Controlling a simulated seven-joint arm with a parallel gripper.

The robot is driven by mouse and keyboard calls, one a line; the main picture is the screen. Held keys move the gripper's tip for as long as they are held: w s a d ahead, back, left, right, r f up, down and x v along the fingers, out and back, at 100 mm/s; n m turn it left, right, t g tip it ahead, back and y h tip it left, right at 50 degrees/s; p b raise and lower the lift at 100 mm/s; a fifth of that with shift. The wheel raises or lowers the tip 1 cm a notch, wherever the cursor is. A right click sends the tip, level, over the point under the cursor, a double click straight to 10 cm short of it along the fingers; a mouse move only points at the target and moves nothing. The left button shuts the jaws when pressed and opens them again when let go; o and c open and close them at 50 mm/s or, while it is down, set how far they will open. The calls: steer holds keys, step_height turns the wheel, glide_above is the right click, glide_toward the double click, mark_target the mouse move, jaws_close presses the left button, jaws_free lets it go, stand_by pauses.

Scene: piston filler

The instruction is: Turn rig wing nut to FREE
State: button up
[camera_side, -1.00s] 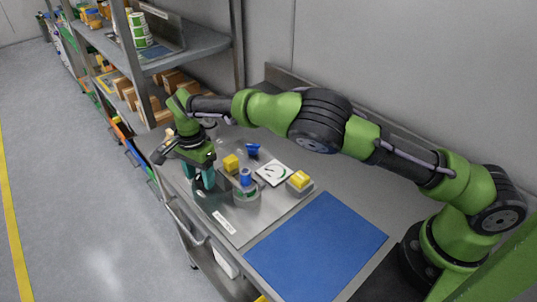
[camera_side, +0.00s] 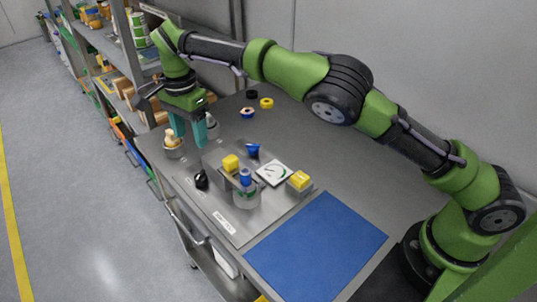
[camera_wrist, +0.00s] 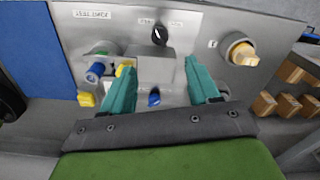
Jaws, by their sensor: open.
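A small black knob (camera_side: 201,180) stands at the left edge of the metal rig plate (camera_side: 222,205); I take it as the wing nut. In the wrist view, the black knob (camera_wrist: 159,35) is ahead of my fingertips, with a light mark on it and a small label on each side. The labels are too small to read surely, so I cannot tell which one it points to. My gripper (camera_side: 188,141) has teal fingers and is raised above the bench, behind the knob in the side view.
The rig carries a yellow block (camera_side: 231,162), a blue-topped cylinder (camera_side: 246,180), a blue part (camera_side: 253,150), a dial (camera_side: 273,173) and a yellow-topped block (camera_side: 300,180). A tan knob (camera_side: 172,139) stands near my fingers. A blue mat (camera_side: 315,250) lies clear in front.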

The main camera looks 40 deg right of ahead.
steer(key=shift+r, duration=1.65)
steer(key=m, duration=0.6)
glide_toward(200, 176)
step_height(200, 176, down, 9)
steer(key=shift+s, duration=0.1)
steer(key=shift+c, duration=0.2)
